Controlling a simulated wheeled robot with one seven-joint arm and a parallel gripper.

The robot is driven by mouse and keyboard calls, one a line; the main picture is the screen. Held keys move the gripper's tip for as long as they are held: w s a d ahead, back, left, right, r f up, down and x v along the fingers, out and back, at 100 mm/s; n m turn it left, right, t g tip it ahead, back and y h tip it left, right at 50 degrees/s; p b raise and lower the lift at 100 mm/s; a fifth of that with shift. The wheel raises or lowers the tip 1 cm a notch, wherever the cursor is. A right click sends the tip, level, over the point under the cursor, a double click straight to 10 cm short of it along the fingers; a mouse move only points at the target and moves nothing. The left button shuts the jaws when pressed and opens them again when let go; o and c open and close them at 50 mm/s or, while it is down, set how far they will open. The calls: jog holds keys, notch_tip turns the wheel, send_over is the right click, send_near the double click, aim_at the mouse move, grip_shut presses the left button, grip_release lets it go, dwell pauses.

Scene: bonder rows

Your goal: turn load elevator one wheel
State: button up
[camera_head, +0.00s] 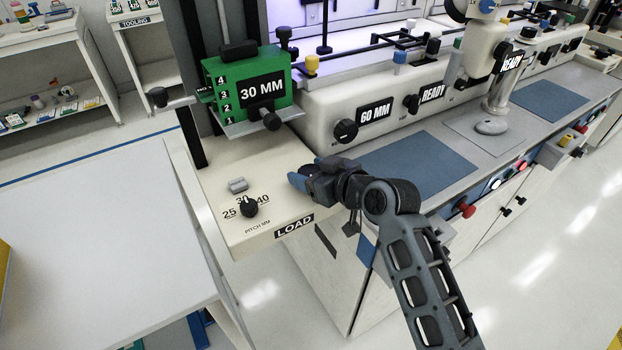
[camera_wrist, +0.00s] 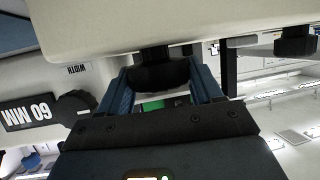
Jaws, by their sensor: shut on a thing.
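The load elevator is a cream base (camera_head: 215,205) labelled LOAD at its front edge, with a green block (camera_head: 225,85) above it marked 30 MM and with level numbers. My gripper (camera_head: 311,175) is over the right side of this base. In the wrist view, which is upside down, the gripper (camera_wrist: 160,85) has its blue fingers on both sides of a black wheel (camera_wrist: 158,75) on a short stem from the cream body. It is shut on this wheel. In the head view my gripper mostly hides the wheel.
A black pitch knob (camera_head: 249,207) and a small grey piece (camera_head: 238,185) sit left of my gripper on the base. A width knob (camera_head: 346,131) beside a 60 MM sign is behind it. A blue mat (camera_head: 420,165) lies right. A white table (camera_head: 100,240) stands left.

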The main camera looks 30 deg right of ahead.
jog(key=shift+f+n+g+y+b, duration=0.15)
jog(key=shift+n+y+b, duration=0.45)
jog(key=shift+b, duration=0.4)
jog(key=shift+f+n+g+y+b, duration=0.15)
jog(key=shift+n+y+b, duration=0.4)
jog(key=shift+b, duration=0.4)
jog(key=shift+r+n+g+y+b, duration=0.2)
jog(key=shift+n+g+y+b, duration=0.3)
jog(key=shift+n+y+b, duration=0.5)
jog(key=shift+r+y, duration=0.1)
jog(key=shift+y, duration=0.15)
jog(key=o, duration=1)
jog(key=b+v, duration=0.1)
jog(key=v, duration=0.6)
jog(key=shift+s+d+r, duration=0.2)
jog(key=shift+s, duration=0.1)
